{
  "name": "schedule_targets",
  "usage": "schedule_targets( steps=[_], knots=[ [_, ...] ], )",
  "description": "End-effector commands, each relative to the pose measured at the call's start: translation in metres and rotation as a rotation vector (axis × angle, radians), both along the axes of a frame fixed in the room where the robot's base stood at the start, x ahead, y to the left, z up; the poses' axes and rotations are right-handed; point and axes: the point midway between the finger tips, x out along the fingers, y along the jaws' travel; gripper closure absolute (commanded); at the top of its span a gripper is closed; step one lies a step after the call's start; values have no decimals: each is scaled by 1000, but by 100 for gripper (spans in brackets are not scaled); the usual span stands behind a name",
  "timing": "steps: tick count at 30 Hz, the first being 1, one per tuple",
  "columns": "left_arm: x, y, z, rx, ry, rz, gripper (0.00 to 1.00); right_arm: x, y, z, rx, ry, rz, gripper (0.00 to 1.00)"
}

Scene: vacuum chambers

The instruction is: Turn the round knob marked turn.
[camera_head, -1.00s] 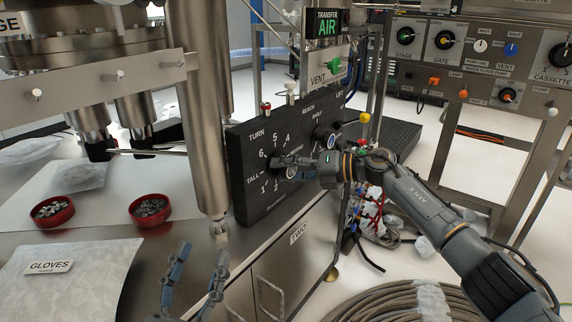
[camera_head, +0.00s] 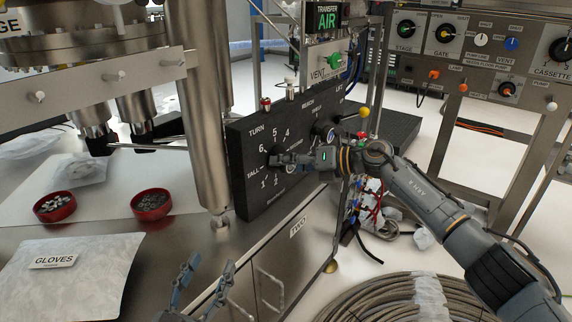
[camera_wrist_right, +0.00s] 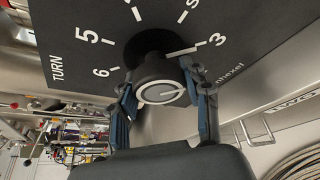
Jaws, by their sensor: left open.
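The round turn knob (camera_wrist_right: 160,94) is dark with a white ring and line on its face, on a black panel (camera_head: 262,205) lettered TURN with numbers around it. In the head view my right gripper (camera_head: 283,160) reaches the knob from the right and hides most of it. In the right wrist view the fingers of my right gripper (camera_wrist_right: 160,78) lie on both sides of the knob and appear to touch it. A white mark beside the knob lies near the 3. My left gripper (camera_head: 208,266) is open and empty, low in front of the steel bench.
A second knob (camera_head: 324,132) is farther right on the panel. A thick steel column (camera_head: 203,130) stands left of it. Two red bowls (camera_head: 54,208) and a GLOVES bag (camera_head: 75,285) lie on the bench. Coiled hose (camera_head: 400,298) lies on the floor below my right arm.

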Motion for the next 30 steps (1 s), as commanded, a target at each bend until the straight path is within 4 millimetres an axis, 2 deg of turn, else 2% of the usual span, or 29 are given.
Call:
schedule_targets(
  steps=[1,3,12,16,30],
  knots=[
    [0,0,0,0,0,0,48,-1,0,-3,-3,5,2,43],
    [0,0,0,0,-1,0,48,-1,0,-3,-2,4,2,30],
    [0,0,0,-1,0,-1,48,0,-1,-1,0,2,0,30],
    [0,0,0,-1,0,-1,48,-3,-9,2,0,1,-2,30],
    [0,0,0,0,-1,-1,48,-32,-92,25,-1,3,-1,30]
  ],
)
